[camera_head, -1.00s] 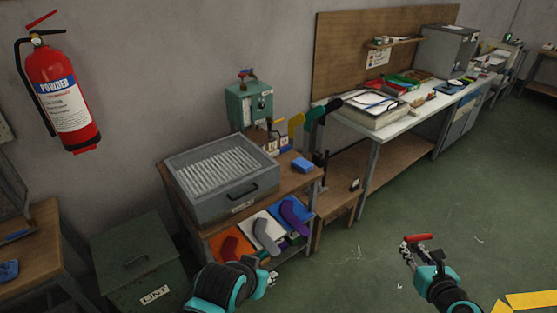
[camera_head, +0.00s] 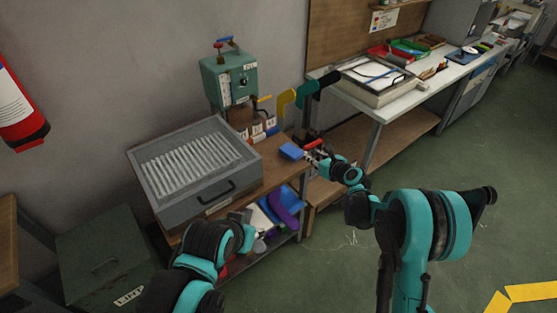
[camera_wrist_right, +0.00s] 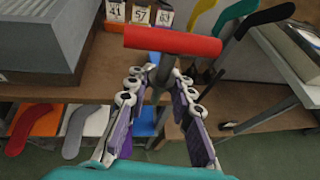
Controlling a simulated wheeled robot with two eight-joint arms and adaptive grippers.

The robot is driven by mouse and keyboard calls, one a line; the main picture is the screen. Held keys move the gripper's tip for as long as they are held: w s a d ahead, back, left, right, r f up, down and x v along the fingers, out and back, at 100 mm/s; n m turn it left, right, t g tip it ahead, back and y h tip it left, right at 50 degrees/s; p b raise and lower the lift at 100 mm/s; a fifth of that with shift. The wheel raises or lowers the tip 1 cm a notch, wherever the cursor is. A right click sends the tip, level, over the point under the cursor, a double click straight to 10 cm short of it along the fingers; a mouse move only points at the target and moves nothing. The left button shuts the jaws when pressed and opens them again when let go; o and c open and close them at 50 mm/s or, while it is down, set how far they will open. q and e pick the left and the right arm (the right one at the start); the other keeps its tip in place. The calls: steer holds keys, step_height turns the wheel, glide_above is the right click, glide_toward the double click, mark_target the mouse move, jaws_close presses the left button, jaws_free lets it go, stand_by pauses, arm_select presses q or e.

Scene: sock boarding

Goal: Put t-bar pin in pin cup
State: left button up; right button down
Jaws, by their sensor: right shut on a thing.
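The t-bar pin shows as a red crossbar (camera_head: 313,144) above the right end of the wooden bench top. In the right wrist view its thick red bar (camera_wrist_right: 172,40) lies across, just beyond the fingertips, with a dark stem below it. My right gripper (camera_head: 316,156) is shut on the pin; its fingers (camera_wrist_right: 157,80) close around the stem in the wrist view. I cannot make out a pin cup; the bar and fingers cover part of the bench there. My left arm (camera_head: 200,262) is low in front of the bench, and its fingers cannot be read.
A grey tray box (camera_head: 197,214) with white rods fills the bench's left. A blue block (camera_head: 291,151) lies beside my right gripper. Number-labelled blocks (camera_head: 257,131), a green machine (camera_head: 230,80) and yellow and black foot shapes (camera_head: 285,102) stand behind. Socks hang on coloured boards below.

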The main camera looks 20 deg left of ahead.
steer(key=b, duration=0.4)
glide_above(282, 169)
step_height(282, 169, down, 8)
steer(key=shift+s+f, duration=0.1)
steer(key=shift+s, duration=0.05)
step_height(282, 169, down, 4)
steer(key=shift+a+f+b, duration=0.1)
steer(key=shift+b, duration=0.6)
steer(key=shift+f, duration=0.1)
steer(key=c, duration=1.3)
jaws_free()
